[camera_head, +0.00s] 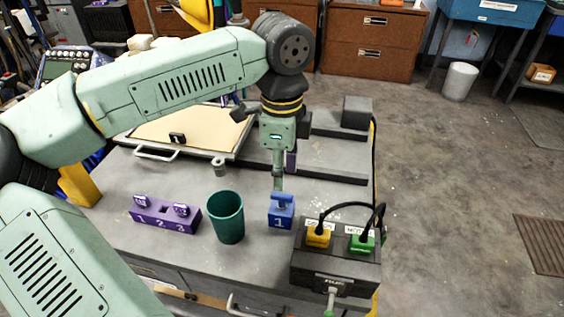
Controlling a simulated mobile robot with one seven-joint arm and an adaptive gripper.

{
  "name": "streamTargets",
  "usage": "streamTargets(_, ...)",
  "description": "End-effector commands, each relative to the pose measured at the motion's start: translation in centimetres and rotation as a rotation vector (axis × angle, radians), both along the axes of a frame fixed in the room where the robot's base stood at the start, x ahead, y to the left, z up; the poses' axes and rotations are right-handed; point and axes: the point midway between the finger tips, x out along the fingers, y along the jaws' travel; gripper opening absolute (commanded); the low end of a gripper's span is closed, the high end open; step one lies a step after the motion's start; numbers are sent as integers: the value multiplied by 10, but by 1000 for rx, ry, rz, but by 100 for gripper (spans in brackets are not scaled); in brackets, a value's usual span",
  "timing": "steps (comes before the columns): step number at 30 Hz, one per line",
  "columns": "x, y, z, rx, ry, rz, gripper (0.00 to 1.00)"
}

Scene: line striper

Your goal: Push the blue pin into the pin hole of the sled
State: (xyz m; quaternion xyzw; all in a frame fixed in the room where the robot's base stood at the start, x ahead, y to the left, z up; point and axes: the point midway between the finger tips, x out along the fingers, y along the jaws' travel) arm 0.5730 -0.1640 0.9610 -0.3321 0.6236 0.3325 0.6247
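A blue block (281,217) marked "1" stands on the grey table, right of the green cup. A blue handle-like piece (283,199), which looks like the pin, sits at its top. My gripper (278,183) points down just above this piece. Its fingers overlap from this side, so I cannot tell whether they are open or touch the piece. Behind the gripper are dark grey rails (335,170) with a grey block (357,113) and a purple upright part (291,160), partly hidden by the gripper. I cannot tell which part is the sled, and no pin hole is visible.
A green cup (227,218) stands left of the blue block. A purple numbered rack (165,215) is further left. A black box (335,272) with yellow and green plugs and cables stands at front right. A framed tan board (185,130) lies at the back left.

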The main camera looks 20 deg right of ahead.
Motion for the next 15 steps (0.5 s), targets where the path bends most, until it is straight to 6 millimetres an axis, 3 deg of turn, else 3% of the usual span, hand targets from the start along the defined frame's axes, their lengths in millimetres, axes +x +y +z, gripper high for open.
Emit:
streamTargets(6,0,0,-33,0,0,0,33)
streamTargets(15,0,0,-59,-1,-1,-1,33)
